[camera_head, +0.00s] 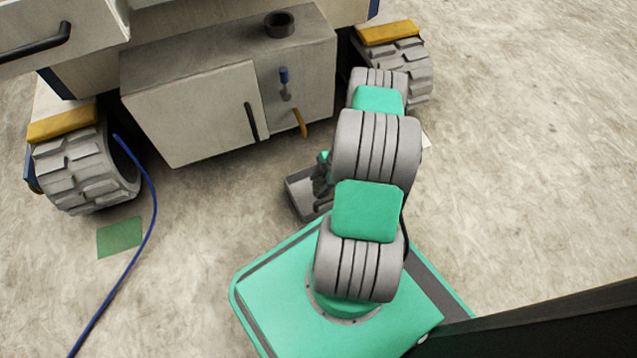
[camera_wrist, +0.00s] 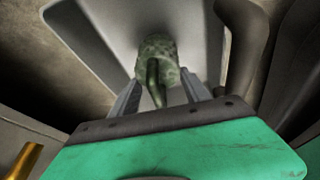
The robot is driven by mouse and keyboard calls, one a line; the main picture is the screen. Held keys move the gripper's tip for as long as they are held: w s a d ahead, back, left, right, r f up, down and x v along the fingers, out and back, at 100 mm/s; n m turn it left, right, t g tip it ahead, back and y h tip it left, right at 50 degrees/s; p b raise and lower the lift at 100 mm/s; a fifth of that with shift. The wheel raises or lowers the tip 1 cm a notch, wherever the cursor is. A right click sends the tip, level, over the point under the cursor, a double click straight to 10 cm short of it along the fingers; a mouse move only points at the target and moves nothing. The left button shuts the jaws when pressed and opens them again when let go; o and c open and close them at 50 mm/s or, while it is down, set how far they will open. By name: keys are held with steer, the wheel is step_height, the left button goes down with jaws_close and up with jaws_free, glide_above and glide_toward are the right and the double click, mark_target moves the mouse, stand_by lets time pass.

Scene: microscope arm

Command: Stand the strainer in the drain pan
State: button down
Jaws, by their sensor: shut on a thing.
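The strainer (camera_wrist: 158,62) is a mottled grey-green mesh cylinder with a dark curved handle, seen in the wrist view. My gripper (camera_wrist: 160,92) is shut on it, with one finger on each side. The drain pan (camera_wrist: 95,50) is a shallow grey tray that fills the background behind the strainer; the strainer is over its floor. I cannot tell whether its bottom touches the pan. In the head view the drain pan (camera_head: 299,196) lies on the ground, partly hidden by my arm, and a dark shape at my gripper (camera_head: 321,180) is over it.
A large wheeled machine (camera_head: 225,110) stands behind the pan, with a yellow lever (camera_head: 300,122) and a blue-handled valve (camera_head: 284,80) on its side. A blue hose (camera_head: 147,215) and a green patch (camera_head: 120,237) lie on the left. The ground at right is clear.

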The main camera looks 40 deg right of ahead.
steer(key=shift+f, duration=0.3)
steer(key=shift+c, duration=2.2)
jaws_free()
